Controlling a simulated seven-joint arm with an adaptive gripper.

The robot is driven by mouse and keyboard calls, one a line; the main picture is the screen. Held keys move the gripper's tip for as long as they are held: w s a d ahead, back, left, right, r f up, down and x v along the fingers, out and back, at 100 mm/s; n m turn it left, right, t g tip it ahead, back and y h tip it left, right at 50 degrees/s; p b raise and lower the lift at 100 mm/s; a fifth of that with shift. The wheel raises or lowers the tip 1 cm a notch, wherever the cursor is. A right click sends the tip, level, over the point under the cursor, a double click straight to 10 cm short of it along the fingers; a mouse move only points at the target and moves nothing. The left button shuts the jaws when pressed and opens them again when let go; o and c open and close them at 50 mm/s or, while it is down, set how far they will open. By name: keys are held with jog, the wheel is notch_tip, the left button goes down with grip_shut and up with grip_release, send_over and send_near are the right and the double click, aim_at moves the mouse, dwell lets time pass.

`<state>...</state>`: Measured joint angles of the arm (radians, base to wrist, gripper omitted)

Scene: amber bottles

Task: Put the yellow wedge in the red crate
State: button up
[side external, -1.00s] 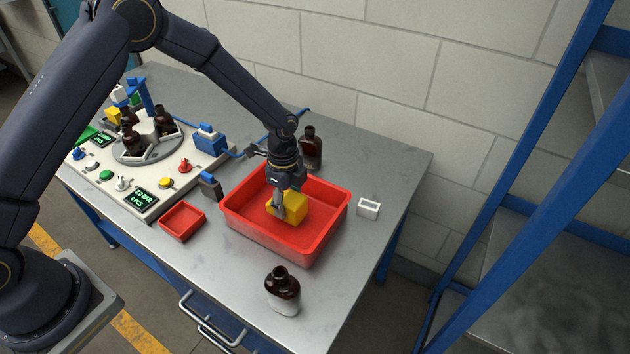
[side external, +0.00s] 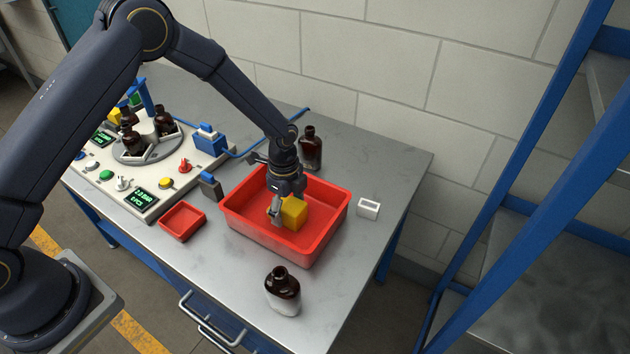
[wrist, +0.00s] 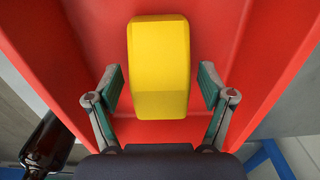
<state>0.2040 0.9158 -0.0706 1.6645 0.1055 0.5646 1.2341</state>
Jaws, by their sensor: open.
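The yellow wedge (side external: 293,214) is inside the large red crate (side external: 318,250), near its middle. In the wrist view the wedge (wrist: 158,66) stands out against the red crate floor (wrist: 75,40), ahead of and partly between the fingertips. My gripper (side external: 276,214) is low inside the crate, just left of the wedge in the side view. In the wrist view its two green-padded fingers (wrist: 160,88) are spread wide, with clear gaps on both sides of the wedge. I cannot tell from the side view whether a finger touches it.
A small red tray (side external: 182,222) lies left of the crate. Brown bottles stand in front (side external: 283,291) and behind it (side external: 311,148). A white hollow block (side external: 368,208) is to the right. A control panel with a bottle carousel (side external: 147,146) fills the table's left.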

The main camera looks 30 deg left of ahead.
notch_tip(320, 180, up, 12)
notch_tip(320, 180, up, 12)
jog(key=n+t, duration=0.2)
jog(key=n, duration=0.3)
send_over(287, 203)
jog(key=s+a, duration=0.5)
jog(key=s+a+r+n+t, duration=0.1)
jog(key=s+a+r+n, duration=0.2)
jog(key=s+n, duration=0.3)
jog(key=s+a+r+n+t, duration=0.2)
jog(key=s+n, duration=0.5)
jog(key=s, duration=0.6)
notch_tip(287, 203, up, 3)
jog(key=shift+a+f+t, duration=0.15)
jog(key=shift+a+t, duration=0.15)
jog(key=shift+a, duration=0.4)
